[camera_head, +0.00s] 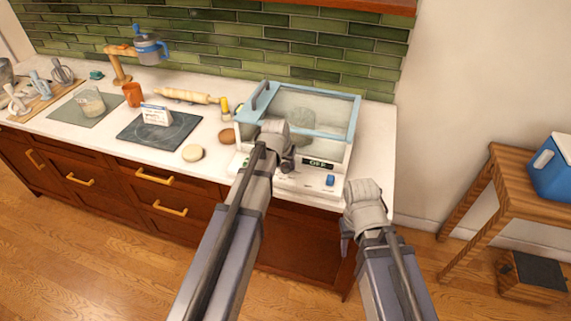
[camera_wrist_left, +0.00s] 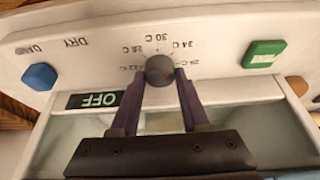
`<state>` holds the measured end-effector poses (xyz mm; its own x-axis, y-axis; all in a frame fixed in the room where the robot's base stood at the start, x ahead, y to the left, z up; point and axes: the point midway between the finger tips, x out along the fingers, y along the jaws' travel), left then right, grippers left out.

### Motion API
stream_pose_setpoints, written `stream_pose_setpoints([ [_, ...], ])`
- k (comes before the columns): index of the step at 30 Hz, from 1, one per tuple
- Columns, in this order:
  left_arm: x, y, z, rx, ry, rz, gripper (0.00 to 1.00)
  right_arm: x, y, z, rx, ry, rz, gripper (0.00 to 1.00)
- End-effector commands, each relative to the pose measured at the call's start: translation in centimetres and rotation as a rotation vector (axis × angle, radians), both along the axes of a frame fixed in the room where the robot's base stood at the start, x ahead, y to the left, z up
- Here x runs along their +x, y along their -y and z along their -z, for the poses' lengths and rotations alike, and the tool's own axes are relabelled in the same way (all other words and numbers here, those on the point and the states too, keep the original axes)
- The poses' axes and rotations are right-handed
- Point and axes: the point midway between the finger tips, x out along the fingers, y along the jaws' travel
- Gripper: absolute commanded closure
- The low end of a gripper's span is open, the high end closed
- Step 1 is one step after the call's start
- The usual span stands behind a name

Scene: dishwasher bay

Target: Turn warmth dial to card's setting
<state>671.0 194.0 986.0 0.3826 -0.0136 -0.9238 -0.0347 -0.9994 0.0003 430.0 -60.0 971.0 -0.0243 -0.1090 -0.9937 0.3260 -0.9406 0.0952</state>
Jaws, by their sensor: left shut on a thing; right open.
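The warmth dial (camera_wrist_left: 159,69) is a round grey knob on the white front panel of a glass-topped appliance (camera_head: 342,152). Temperature marks ring it, upside down in the left wrist view; 28, 30 and 34 C are readable. A faint reddish mark shows on the knob, its exact setting unclear. My left gripper (camera_wrist_left: 160,76) is shut on the dial, one finger on each side. In the head view this gripper (camera_head: 286,163) hides the dial. A white card (camera_head: 156,115) stands on a dark slate, its text too small to read. My right gripper (camera_head: 347,238) is open and empty, before the counter.
The panel has a display (camera_wrist_left: 98,99) reading OFF, a blue button (camera_wrist_left: 39,76) and a green button (camera_wrist_left: 263,54). A bread roll (camera_head: 193,152), rolling pin (camera_head: 187,96) and orange cup (camera_head: 132,94) are on the counter. A wooden side table (camera_head: 510,185) stands at right.

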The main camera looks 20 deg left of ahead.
Motion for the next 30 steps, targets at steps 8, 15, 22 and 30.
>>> stream_pose_setpoints([
  [8,0.0,0.0,0.0,0.001,0.000,0.001,0.50,0.0,0.0,0.0,0.000,0.000,0.000,0.50],
  [15,0.0,0.0,0.0,0.000,0.000,0.000,0.25,0.0,0.0,0.0,0.000,0.000,0.000,0.50],
  [22,0.0,0.0,0.0,0.000,0.000,0.000,0.25,0.0,0.0,0.0,0.000,0.000,0.000,0.50],
  [30,-0.5,0.0,-1.4,0.000,0.000,0.000,0.25,0.0,0.0,-1.4,0.000,0.000,0.000,0.50],
])
